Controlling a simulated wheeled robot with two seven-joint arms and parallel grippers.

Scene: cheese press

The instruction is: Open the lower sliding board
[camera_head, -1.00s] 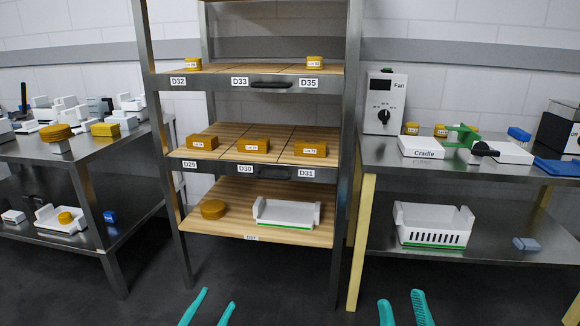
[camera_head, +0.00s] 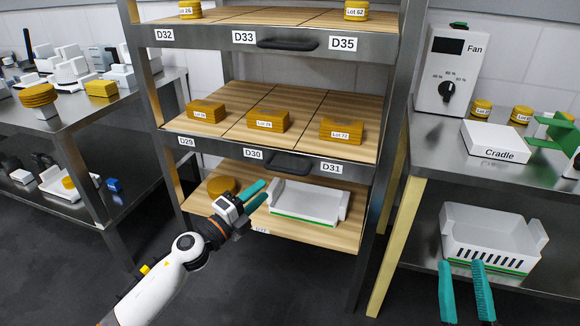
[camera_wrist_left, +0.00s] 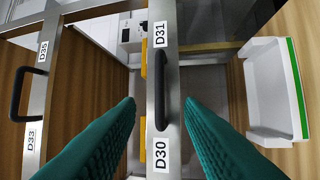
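The lower sliding board (camera_head: 232,139) is a wooden board with a metal front rail labelled D29, D30 and D31. Its black bar handle (camera_head: 289,163) sits on the rail between D30 and D31. Three yellow cheese blocks stand on it. My left gripper (camera_head: 264,191) has teal fingers and is open and empty, in front of the rail and just below and left of the handle in the head view. In the left wrist view the handle (camera_wrist_left: 161,99) appears between the two spread fingers; contact cannot be told. My right gripper (camera_head: 465,264) is open and empty at the lower right.
An upper board with its own handle (camera_head: 287,44) is above. A bottom shelf (camera_head: 325,236) holds a round cheese (camera_head: 221,186) and a white tray (camera_head: 308,201). A right-hand table (camera_head: 428,158) with a cradle and a fan box stands beside the rack.

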